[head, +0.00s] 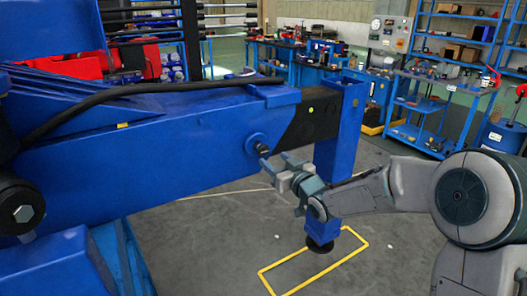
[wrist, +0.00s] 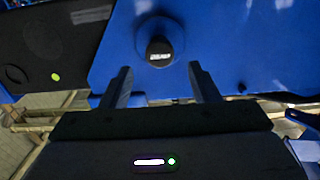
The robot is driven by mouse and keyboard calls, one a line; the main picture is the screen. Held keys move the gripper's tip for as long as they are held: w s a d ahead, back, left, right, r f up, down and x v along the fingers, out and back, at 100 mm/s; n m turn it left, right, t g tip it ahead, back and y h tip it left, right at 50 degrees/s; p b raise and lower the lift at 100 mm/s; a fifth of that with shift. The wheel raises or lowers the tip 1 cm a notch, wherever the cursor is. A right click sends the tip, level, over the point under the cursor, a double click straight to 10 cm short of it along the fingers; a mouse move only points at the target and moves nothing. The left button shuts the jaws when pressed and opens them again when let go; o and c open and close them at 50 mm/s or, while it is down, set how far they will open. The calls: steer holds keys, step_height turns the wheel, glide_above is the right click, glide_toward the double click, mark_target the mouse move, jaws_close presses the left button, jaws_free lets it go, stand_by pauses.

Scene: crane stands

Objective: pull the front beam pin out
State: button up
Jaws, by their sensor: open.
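The front beam pin (head: 256,142) sits in the side of the large blue beam (head: 150,140), near its front end. It has a round blue collar and a dark end sticking out. In the wrist view the pin (wrist: 160,48) shows its dark end towards me, above and between my fingertips. My gripper (head: 274,164) is open and empty, just below and to the right of the pin. In the wrist view my gripper's two fingers (wrist: 159,68) point at the blue beam, one on each side of the pin's line. I cannot tell whether they touch it.
A dark inner beam (head: 308,115) runs from the blue beam into an upright blue post (head: 340,130). A black cable (head: 130,92) lies along the beam's top. A yellow rectangle (head: 345,262) marks the floor. Blue shelves and benches (head: 420,110) stand behind; the grey floor between is clear.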

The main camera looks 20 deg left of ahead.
mark_target(265, 152)
steer(key=x, duration=0.7)
steer(key=shift+w+a+p, duration=0.1)
steer(key=shift+w+p, duration=0.05)
steer(key=shift+p, duration=0.15)
